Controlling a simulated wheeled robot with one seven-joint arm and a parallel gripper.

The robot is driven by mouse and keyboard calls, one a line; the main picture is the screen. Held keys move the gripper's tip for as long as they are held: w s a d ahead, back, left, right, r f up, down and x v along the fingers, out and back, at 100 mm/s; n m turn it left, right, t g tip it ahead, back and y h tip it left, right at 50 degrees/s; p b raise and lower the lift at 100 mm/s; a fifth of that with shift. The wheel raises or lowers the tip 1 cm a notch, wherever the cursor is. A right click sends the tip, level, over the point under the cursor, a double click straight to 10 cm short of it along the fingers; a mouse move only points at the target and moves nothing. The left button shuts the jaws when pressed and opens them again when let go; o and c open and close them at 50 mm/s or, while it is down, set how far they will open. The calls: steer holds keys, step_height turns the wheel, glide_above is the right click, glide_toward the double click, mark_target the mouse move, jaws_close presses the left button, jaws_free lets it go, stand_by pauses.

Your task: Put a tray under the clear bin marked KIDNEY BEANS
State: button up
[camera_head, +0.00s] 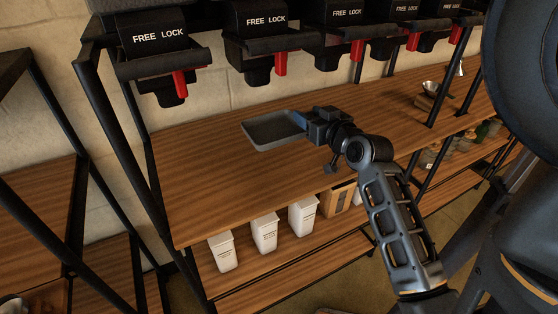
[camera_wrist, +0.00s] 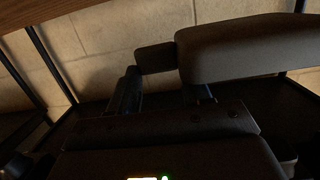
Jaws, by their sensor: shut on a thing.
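My gripper (camera_head: 311,120) is shut on the right edge of a shallow grey tray (camera_head: 268,143). The tray is roughly level over the wooden shelf, below the row of dispensers; I cannot tell whether it touches the wood. The wrist view is dark and shows a large dark shape, likely the tray (camera_wrist: 245,50), beyond the gripper fingers (camera_wrist: 165,90). The bins above the dispensers are out of view, so no KIDNEY BEANS label shows.
Several black FREE LOCK dispensers with red levers, such as the second one (camera_head: 262,45), hang over the shelf (camera_head: 200,185). White containers (camera_head: 264,233) stand on the lower shelf. A metal scoop or bowl (camera_head: 431,87) sits at the back right. Black frame posts stand at the left.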

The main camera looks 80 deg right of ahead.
mark_target(290, 142)
steer(key=w+a+f, duration=0.1)
steer(key=a, duration=0.1)
steer(key=w+a+f, duration=0.1)
steer(key=a+f, duration=0.1)
steer(key=w+a+f+p, duration=0.1)
steer(key=a, duration=0.1)
steer(key=shift+w+a+f, duration=0.35)
steer(key=shift+a+f, duration=0.05)
steer(key=shift+f, duration=1.95)
steer(key=o, duration=1.1)
steer(key=b+v, duration=0.1)
steer(key=v, duration=0.5)
steer(key=shift+f, duration=0.1)
steer(key=shift+v, duration=0.8)
